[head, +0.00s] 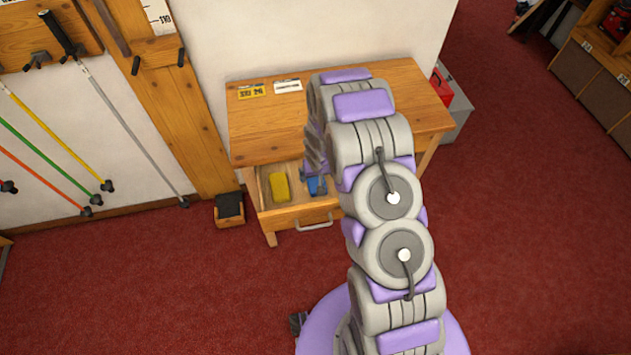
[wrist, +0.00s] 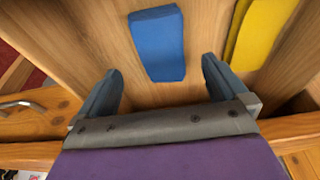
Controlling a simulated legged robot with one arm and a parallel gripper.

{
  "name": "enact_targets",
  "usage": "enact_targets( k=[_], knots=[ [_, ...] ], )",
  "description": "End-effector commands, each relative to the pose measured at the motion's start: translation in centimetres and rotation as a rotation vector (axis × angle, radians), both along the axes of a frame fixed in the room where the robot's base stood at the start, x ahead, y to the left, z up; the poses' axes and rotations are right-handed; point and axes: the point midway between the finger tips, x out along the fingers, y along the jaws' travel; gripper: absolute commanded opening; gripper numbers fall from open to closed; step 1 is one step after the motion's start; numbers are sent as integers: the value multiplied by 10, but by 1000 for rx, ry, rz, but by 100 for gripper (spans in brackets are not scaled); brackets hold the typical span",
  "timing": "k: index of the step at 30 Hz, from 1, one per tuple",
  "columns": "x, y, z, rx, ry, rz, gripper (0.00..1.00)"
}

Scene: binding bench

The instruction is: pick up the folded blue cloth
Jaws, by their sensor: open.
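The folded blue cloth (wrist: 158,45) lies flat on the wooden floor of the open drawer (head: 264,188). In the wrist view it is just beyond the fingertips of my gripper (wrist: 160,66), roughly centred between them. My gripper is open and empty, with one finger on each side of the cloth's near end and apart from it. In the head view my gripper (head: 316,178) is over the drawer's right part, and my arm hides part of it. Only a small patch of the blue cloth (head: 317,187) shows there.
A yellow folded cloth or sponge (head: 280,187) lies left of the blue cloth in the drawer; it shows at right in the wrist view (wrist: 262,35). Drawer walls enclose the space. The wooden table top (head: 270,130) overhangs behind. A small dark bin (head: 229,208) stands left.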

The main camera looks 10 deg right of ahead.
Motion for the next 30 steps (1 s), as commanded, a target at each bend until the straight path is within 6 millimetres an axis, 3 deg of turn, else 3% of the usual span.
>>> enact_targets(
  k=[5, 14, 22, 30],
  knots=[
    [3, 1, -9, -1, 0, 2, 100],
    [14, 2, -47, -1, 2, 2, 100],
    [16, 2, -49, 0, -1, 1, 100],
    [17, 2, -49, 0, -1, 1, 75]
  ],
)
